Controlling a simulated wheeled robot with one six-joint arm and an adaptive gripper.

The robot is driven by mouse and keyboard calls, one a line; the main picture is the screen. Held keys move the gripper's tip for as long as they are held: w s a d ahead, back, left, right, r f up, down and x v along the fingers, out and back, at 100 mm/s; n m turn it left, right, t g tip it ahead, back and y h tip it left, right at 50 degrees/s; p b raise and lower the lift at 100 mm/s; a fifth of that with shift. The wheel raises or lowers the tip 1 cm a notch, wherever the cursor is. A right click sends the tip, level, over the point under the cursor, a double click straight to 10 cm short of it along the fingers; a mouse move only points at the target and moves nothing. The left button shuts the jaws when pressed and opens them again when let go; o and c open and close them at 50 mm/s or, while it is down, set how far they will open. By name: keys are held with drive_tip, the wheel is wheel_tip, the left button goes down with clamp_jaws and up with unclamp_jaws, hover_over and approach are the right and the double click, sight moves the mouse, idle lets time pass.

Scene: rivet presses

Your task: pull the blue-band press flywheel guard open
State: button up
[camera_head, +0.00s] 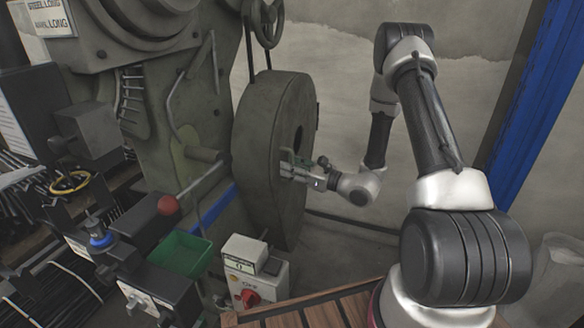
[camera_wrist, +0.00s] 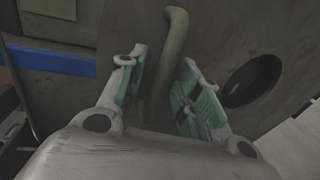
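The flywheel guard (camera_head: 268,130) is a large round grey-green drum on the right side of the press (camera_head: 165,95). It looks closed against the press, though its seam is hidden. A blue band (camera_head: 217,206) shows low on the press, and also at the left of the wrist view (camera_wrist: 50,60). My gripper (camera_head: 287,168) is at the guard's outer face. In the wrist view a bent grey-green handle (camera_wrist: 172,50) runs down between the green-padded fingers of my gripper (camera_wrist: 165,85). The fingers are apart, with a gap at least on the right side.
A dark round hole (camera_wrist: 252,80) is in the guard's face. A green bin (camera_head: 182,254), a control box with a red knob (camera_head: 250,297) and a red ball lever (camera_head: 168,205) stand left of the guard. A blue post (camera_head: 540,110) stands at right.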

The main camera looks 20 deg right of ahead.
clamp_jaws()
drive_tip(key=shift+d, duration=0.1)
